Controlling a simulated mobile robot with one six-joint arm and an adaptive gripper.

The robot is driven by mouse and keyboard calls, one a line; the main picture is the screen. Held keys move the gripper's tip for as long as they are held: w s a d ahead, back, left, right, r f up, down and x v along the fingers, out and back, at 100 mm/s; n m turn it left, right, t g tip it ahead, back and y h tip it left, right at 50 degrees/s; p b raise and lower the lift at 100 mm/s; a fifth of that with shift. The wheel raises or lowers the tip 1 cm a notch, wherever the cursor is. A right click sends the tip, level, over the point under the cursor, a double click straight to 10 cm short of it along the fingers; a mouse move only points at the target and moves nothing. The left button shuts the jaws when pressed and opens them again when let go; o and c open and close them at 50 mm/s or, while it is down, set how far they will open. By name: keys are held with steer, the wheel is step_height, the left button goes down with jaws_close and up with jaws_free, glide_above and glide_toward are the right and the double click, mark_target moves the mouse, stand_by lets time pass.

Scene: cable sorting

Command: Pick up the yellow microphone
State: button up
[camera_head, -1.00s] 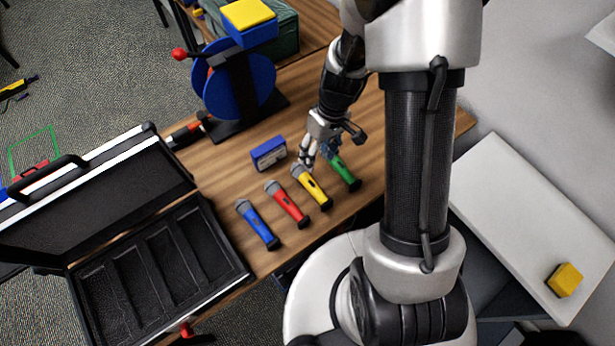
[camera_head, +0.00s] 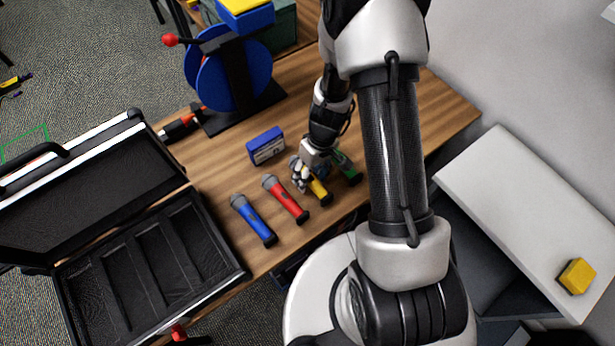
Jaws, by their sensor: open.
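The yellow microphone (camera_head: 318,190) lies on the wooden table, between the red microphone (camera_head: 286,199) on its left and the green microphone (camera_head: 347,167) on its right. My gripper (camera_head: 302,183) is open at the upper part of the yellow microphone and hides some of it. I cannot tell whether the fingers touch it. The green microphone is partly hidden behind my gripper and arm.
A blue microphone (camera_head: 253,219) lies left of the red one. A blue box (camera_head: 266,146) stands behind the microphones. An open black case (camera_head: 240,274) with slots is at the left. A blue reel (camera_head: 227,78) stands at the back.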

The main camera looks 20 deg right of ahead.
steer(key=shift+c, duration=0.3)
jaws_close()
stand_by(0.4)
